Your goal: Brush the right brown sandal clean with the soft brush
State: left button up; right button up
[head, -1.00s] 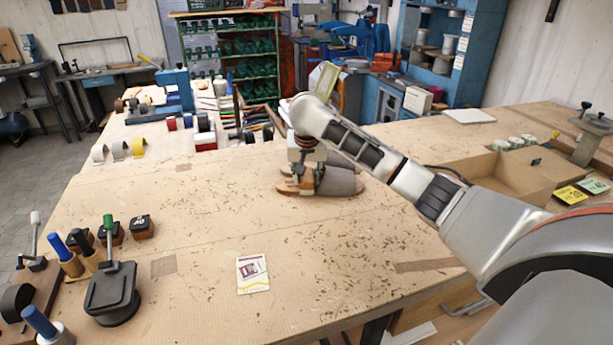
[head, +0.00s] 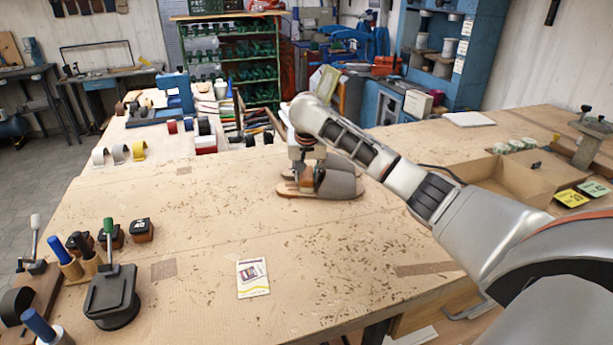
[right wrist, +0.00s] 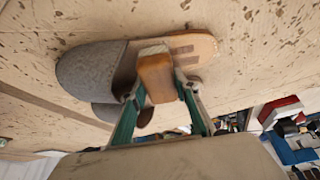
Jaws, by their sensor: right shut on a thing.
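A pair of sandals with grey-brown uppers and tan soles lies on the bench, toes to the right in the head view. The nearer sandal (head: 338,186) partly hides the farther sandal (head: 345,165). My right gripper (head: 304,174) is over the heel half of the nearer one. In the right wrist view my right gripper (right wrist: 160,105) is shut on the brush (right wrist: 155,76), a wooden block with a pale bristle edge. The brush is at the footbed of the nearer sandal (right wrist: 92,72), beside its upper; whether the bristles touch is unclear. My left gripper is out of view.
A paper card (head: 253,278) lies on the bench front. Stamps and tools (head: 110,290) stand at the left. Tape rolls (head: 204,135) and pens are behind left. An open cardboard box (head: 515,178) is at the right. The bench around the sandals is mostly clear.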

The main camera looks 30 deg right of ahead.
dwell(0.4)
jog(key=shift+s+a+f, duration=0.1)
jog(key=shift+s+a, duration=0.25)
jog(key=shift+s, duration=0.25)
jog(key=shift+s+a+f, duration=0.1)
jog(key=shift+s+a, duration=0.2)
jog(key=shift+s, duration=0.25)
jog(key=shift+r, duration=4.15)
jog(key=shift+r, duration=0.1)
